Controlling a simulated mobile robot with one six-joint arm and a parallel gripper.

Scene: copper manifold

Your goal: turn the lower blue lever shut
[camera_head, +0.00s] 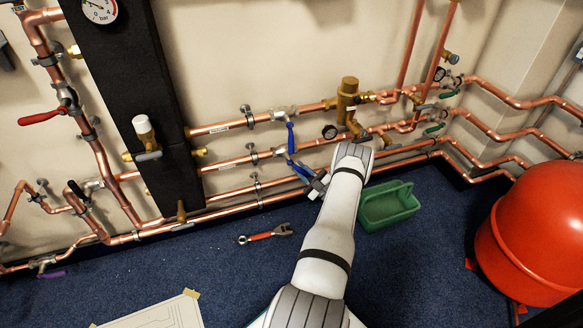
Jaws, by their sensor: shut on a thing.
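The lower blue lever (299,169) sits on a valve of the middle copper pipe and slants down to the right from its pivot. My gripper (313,180) is at the lever's lower right end, shut on it. The jaws and my wrist hide part of that end. The upper blue lever (291,138) is just above, on the valve of the top pipe, and hangs nearly straight down across the pipes. My arm comes up from the bottom of the view.
Copper pipes run along the wall behind my gripper. A brass fitting (348,100) with a gauge (330,132) stands to the right. A green crate (388,207) is on the floor beside my arm. A wrench (266,234) lies to the left. A red vessel (535,245) stands far right.

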